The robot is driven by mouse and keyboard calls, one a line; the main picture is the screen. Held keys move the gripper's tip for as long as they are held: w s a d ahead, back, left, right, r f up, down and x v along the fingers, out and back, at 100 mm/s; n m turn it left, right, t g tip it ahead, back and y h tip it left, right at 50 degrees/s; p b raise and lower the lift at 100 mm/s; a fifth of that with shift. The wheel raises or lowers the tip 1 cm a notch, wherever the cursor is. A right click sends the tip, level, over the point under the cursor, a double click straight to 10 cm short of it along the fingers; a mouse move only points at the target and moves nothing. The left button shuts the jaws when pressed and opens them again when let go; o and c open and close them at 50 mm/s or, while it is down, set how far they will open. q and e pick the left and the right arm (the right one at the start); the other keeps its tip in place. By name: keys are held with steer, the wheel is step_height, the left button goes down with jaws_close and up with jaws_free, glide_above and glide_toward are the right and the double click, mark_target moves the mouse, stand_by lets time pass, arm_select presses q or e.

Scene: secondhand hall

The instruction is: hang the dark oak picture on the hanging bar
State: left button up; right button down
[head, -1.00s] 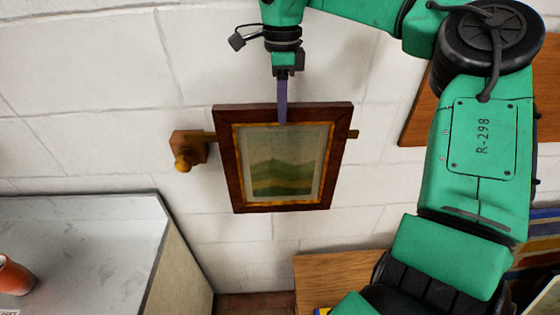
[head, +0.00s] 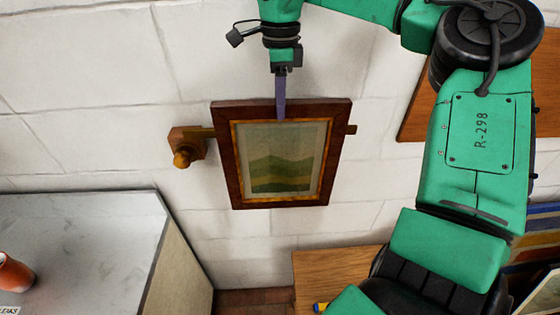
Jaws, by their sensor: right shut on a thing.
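The dark oak picture (head: 229,172), a dark brown frame with a gold inner edge around a green landscape, is upright against the white wall. My right gripper (head: 281,110) is shut on the middle of its top edge from above. The hanging bar (head: 351,129) runs behind the picture; its end shows just past the frame's right side. The bar's wooden mount with a round knob (head: 187,146) shows to the left. The picture hides the middle of the bar, so I cannot tell whether it hangs on it. My left gripper is out of view.
A pale marble-topped counter (head: 90,230) with an orange cup (head: 14,273) stands at the lower left. A wooden surface (head: 325,275) is below the picture on the right. A brown board (head: 418,118) is on the wall behind my right arm.

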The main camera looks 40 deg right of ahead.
steer(key=c, duration=0.5)
jaws_free()
steer(key=shift+a, duration=0.1)
step_height(320, 180, up, 12)
